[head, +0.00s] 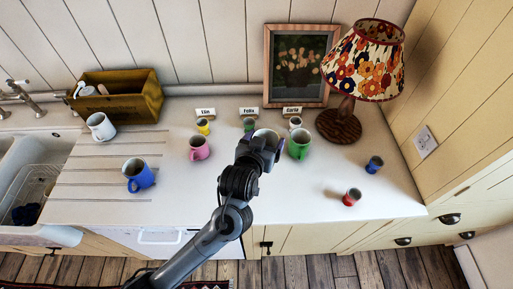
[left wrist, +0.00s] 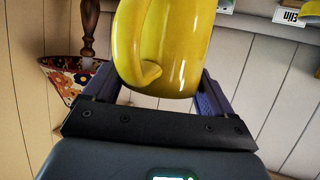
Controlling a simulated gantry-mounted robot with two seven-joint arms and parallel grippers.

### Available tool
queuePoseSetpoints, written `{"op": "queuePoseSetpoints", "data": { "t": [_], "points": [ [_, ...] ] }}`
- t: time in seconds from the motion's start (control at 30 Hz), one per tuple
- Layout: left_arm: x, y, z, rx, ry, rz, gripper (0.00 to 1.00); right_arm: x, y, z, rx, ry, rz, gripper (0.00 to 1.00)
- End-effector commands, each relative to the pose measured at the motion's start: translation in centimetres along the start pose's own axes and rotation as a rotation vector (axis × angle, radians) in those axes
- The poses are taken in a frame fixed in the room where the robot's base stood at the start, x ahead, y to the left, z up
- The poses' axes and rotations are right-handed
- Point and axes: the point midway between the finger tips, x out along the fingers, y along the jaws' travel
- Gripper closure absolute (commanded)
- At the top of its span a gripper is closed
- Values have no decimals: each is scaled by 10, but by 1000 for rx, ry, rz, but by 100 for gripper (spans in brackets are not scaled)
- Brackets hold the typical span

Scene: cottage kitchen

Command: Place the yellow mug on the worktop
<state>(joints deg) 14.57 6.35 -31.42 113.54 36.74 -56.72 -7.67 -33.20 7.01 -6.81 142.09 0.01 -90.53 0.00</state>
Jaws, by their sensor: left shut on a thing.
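The yellow mug (left wrist: 170,45) fills the upper middle of the left wrist view, between the two fingers of my left gripper (left wrist: 158,92). The gripper is over the middle of the white worktop (head: 290,194). I cannot tell whether the mug's base touches the worktop. My right gripper is not in view.
A green mug (head: 299,144) stands close right of my gripper, a pink mug (head: 199,149) to its left. Small cups stand before name cards (head: 249,113) at the back. A lamp (head: 363,62) stands back right. A red cup (head: 351,197) and blue cup (head: 374,165) are right.

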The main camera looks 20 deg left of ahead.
Motion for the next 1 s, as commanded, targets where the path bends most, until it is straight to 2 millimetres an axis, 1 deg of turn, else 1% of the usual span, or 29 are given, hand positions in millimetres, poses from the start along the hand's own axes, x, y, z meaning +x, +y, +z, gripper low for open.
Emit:
{"op": "queuePoseSetpoints", "data": {
  "t": [0.03, 0.07, 0.17, 0.27, 0.5, 0.7, 0.8, 1.0],
  "points": [
    [2, -1, 8, 8, 2, 0, 79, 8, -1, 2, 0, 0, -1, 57],
    [4, -2, 12, 12, 0, -1, 79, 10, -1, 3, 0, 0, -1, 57],
    [11, -9, 17, 15, -2, -5, 79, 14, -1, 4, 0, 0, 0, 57],
    [23, -18, 23, 15, -5, -6, 79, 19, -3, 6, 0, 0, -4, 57],
    [66, -52, 34, 15, -4, -5, 79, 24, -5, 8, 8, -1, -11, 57],
    [94, -75, 42, 15, -3, -4, 79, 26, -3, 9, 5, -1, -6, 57],
    [103, -81, 44, 15, -2, -3, 79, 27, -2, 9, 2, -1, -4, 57],
    [108, -85, 48, 15, -3, -2, 79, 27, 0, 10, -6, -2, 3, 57]
  ]
}}
